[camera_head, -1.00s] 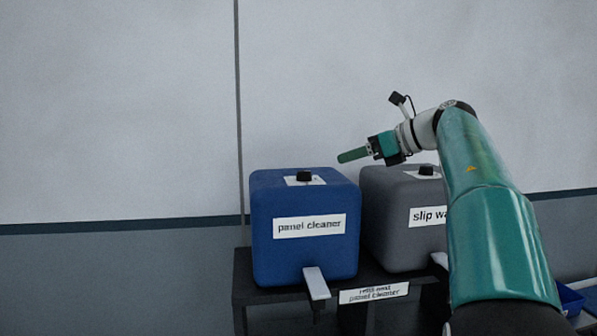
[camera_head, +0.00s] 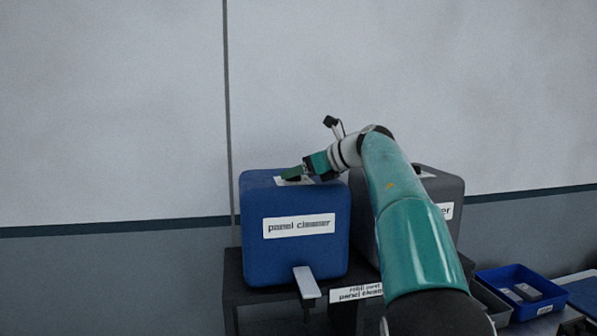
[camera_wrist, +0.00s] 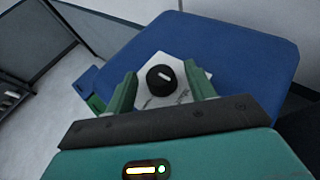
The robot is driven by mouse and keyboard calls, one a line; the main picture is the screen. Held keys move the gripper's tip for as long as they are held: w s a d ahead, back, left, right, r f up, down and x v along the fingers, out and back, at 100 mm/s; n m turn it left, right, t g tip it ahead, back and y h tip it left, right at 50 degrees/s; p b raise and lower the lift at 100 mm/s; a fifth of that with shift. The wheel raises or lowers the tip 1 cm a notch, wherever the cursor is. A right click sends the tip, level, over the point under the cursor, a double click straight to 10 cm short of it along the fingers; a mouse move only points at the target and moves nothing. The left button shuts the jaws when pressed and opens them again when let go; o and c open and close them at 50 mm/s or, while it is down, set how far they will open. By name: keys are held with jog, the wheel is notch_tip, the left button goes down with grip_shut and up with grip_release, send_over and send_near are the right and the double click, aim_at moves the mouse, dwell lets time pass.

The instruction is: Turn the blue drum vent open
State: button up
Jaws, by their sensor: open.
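The blue drum (camera_head: 295,250) stands on a dark stand and bears a "panel cleaner" label (camera_head: 299,226). In the wrist view its blue top (camera_wrist: 225,50) carries a white plate (camera_wrist: 187,88) with a round black vent knob (camera_wrist: 161,78) that has a white mark. My gripper (camera_head: 292,174) is at the drum's top in the head view and hides most of the knob. In the wrist view my gripper (camera_wrist: 163,90) is open, with one green finger on each side of the knob. Gaps show between the fingers and the knob; contact cannot be told.
A grey drum (camera_head: 440,186) stands to the right, partly behind my arm. A pale tap lever (camera_head: 307,284) juts from the blue drum's front. A blue bin (camera_head: 515,275) with small items is at the lower right. The wall behind is bare.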

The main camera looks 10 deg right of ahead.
jog(key=shift+w+a, duration=0.1)
jog(key=c, duration=1)
jog(key=shift+o, duration=0.2)
jog(key=shift+a+m+t+h, duration=0.1)
jog(key=shift+m+t+h, duration=0.2)
jog(key=shift+m, duration=0.1)
jog(key=m+h, duration=0.1)
jog(key=t, duration=0.1)
jog(key=m+h, duration=0.1)
jog(key=shift+s+a+m+t+h, duration=0.25)
jog(key=shift+m+t+h, duration=0.05)
jog(key=shift+t, duration=0.1)
jog(key=m+h, duration=0.2)
jog(key=m+t+h, duration=0.1)
jog(key=m+h, duration=0.1)
jog(key=a+m+h, duration=0.1)
jog(key=h, duration=0.1)
jog(key=shift+m+t+h, duration=0.3)
jog(key=shift+m+h, duration=0.1)
jog(key=m+g+h, duration=0.1)
jog(key=m+h, duration=0.3)
jog(key=h, duration=0.1)
jog(key=shift+w+a+f+m, duration=0.1)
jog(key=shift+m, duration=0.2)
jog(key=shift+w+a+m+g+h, duration=0.1)
jog(key=shift+w+m+g+h, duration=0.05)
jog(key=shift+m+g+h, duration=1.7)
jog(key=shift+f+m+t+h, duration=0.15)
jog(key=shift+m+t+h, duration=0.1)
jog(key=shift+m, duration=0.1)
